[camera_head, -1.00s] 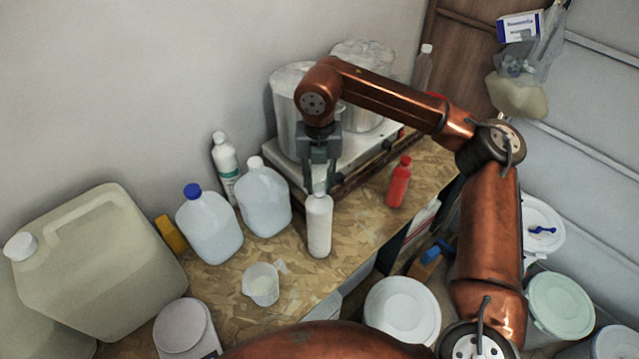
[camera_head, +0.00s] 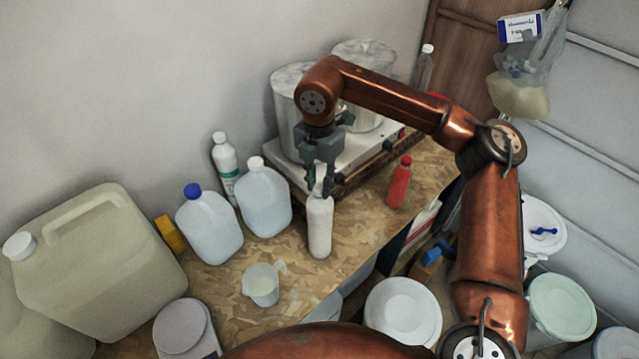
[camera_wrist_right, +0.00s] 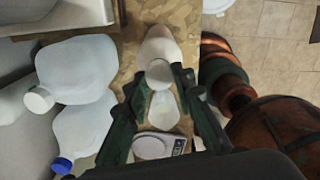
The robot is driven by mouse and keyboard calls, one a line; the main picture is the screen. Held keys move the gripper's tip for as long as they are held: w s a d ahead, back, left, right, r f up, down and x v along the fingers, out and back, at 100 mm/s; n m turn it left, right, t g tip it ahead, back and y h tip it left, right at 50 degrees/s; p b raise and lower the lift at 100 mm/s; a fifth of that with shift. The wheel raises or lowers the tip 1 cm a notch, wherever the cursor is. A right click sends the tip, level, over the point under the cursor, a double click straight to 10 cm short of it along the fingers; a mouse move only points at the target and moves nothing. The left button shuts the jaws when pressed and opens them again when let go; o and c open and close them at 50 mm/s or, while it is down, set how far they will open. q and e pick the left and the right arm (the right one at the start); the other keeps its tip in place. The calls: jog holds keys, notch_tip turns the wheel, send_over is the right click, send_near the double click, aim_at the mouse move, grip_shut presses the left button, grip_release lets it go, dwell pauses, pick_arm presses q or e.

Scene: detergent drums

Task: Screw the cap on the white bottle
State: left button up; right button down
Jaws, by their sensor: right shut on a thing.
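The white bottle (camera_head: 319,228) stands upright on the chipboard worktop; its body also shows in the right wrist view (camera_wrist_right: 160,44). My right gripper (camera_head: 320,187) points down over its top, fingertips at the neck. It is shut on the white cap (camera_wrist_right: 159,73), which lies between the fingers in the wrist view. In the head view the fingers largely hide the cap, so how it sits on the thread cannot be told. My left gripper is not in view.
Two jugs, one blue-capped (camera_head: 209,228) and one white-capped (camera_head: 265,200), stand left of the bottle. A clear cup (camera_head: 261,284) stands in front, and a red bottle (camera_head: 399,183) to the right. A hotplate with metal pots (camera_head: 292,105) is behind. The worktop's (camera_head: 350,240) edge is close on the right.

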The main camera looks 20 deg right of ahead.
jog(key=shift+f, duration=0.2)
jog(key=m, duration=0.5)
jog(key=shift+m, duration=0.3)
jog(key=c, duration=1.9)
grip_release()
jog(key=shift+o, duration=0.4)
jog(key=shift+w, duration=0.1)
jog(key=shift+r, duration=0.25)
jog(key=n, duration=0.4)
jog(key=shift+n, duration=0.9)
